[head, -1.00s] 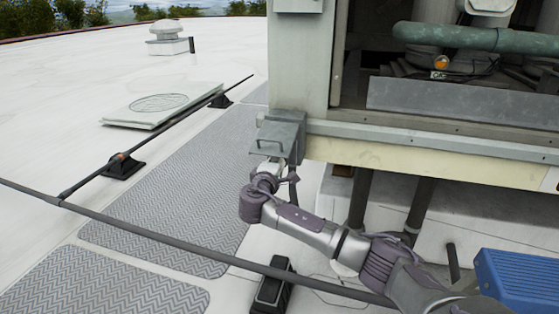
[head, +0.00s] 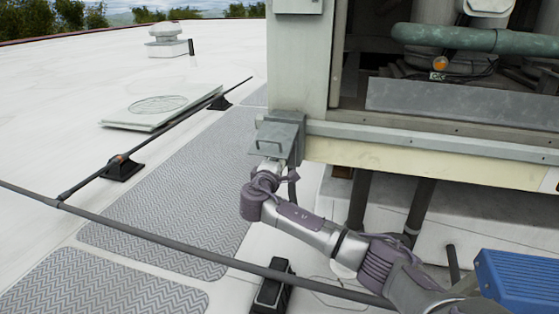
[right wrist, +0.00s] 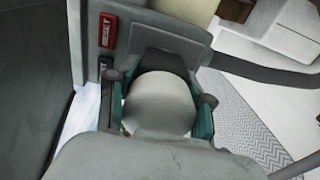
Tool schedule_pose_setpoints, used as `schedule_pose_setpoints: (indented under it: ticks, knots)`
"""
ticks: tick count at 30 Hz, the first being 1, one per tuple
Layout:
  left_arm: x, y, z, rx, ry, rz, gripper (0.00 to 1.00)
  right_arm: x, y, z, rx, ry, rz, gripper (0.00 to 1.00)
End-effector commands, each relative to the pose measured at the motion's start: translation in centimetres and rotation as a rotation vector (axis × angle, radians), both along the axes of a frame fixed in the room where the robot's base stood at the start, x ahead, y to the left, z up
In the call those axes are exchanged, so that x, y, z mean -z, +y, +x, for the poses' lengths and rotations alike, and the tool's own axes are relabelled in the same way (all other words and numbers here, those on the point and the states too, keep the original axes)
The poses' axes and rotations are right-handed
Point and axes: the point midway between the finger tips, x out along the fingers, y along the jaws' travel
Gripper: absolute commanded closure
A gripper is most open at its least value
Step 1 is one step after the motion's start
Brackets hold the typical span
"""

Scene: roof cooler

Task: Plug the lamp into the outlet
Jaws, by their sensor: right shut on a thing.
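The outlet is in a grey box (head: 277,134) with a raised cover, at the lower corner of the cooler cabinet. In the right wrist view the outlet face (right wrist: 97,20) shows a red reset button (right wrist: 107,30) and a dark button below it. My right gripper (right wrist: 160,88) is shut on a dark plug (right wrist: 166,64), right up against the outlet face. The pale rounded shape between the fingers hides part of it, so I cannot tell how deep the plug sits. In the head view the cover hides the fingers. My left gripper is not in view.
A small amber lamp (head: 439,63) sits inside the open cabinet; I cannot tell whether it is the task's lamp. A dark rail (head: 190,247) crosses in front. Grey walkway mats (head: 170,215) lie at left. A blue ribbed object (head: 520,280) is at lower right.

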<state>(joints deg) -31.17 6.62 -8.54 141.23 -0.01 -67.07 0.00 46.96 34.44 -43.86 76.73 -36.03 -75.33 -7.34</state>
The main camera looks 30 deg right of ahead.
Motion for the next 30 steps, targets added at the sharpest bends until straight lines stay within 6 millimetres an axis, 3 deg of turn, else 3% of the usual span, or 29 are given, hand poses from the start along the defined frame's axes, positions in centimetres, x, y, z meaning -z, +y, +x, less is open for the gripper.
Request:
schedule_pose_setpoints:
  ticks: [1,6,18,30]
  knots:
    - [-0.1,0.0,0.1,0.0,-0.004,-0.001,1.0,-0.1,0.0,0.0,0.0,-0.001,0.0,0.45]
    - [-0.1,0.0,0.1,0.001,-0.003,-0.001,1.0,-0.1,0.0,0.0,0.0,-0.001,0.0,0.19]
    - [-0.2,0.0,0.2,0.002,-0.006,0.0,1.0,0.2,0.6,-0.4,-0.001,0.002,0.001,0.19]
    - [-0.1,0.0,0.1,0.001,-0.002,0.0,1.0,0.1,6.6,-5.4,-0.004,0.0,0.003,0.19]
